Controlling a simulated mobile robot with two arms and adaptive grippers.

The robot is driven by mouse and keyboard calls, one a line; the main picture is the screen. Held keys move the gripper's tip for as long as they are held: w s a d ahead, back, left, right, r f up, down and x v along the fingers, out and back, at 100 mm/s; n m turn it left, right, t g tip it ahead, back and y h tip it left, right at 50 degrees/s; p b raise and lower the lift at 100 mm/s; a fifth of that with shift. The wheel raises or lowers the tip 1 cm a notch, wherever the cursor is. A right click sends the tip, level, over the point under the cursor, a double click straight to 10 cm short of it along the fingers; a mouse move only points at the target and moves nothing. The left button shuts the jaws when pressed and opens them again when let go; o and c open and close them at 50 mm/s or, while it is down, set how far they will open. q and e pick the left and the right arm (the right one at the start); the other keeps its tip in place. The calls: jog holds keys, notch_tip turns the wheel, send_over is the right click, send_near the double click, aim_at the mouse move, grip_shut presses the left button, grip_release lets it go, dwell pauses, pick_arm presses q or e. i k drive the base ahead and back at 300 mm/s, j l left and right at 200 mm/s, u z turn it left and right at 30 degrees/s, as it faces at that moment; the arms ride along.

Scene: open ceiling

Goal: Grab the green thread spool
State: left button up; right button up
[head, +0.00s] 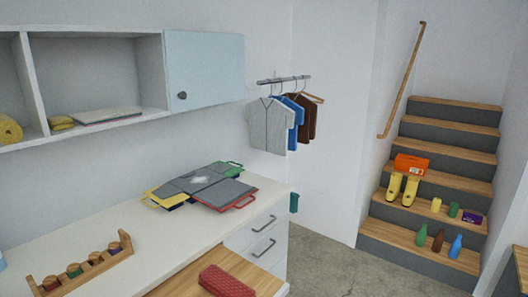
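A wooden rack (112,263) with several thread spools stands on the white counter at the lower left. One spool in it, second from the near end, looks green (75,271); the spools are small here and their colours are hard to tell apart. The spools sit upright in a row, with pale wooden tops. Neither of my grippers shows in the head view, so I cannot see where they are relative to the rack.
Folding boards (200,184) lie farther back on the white counter (150,230). A red folded cloth (226,281) lies on a wooden surface at the front. Open shelves and a blue cabinet door (205,70) hang above. Stairs (420,240) with bottles and boots stand right.

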aim_at(74, 270)
jog(key=u, duration=1.35)
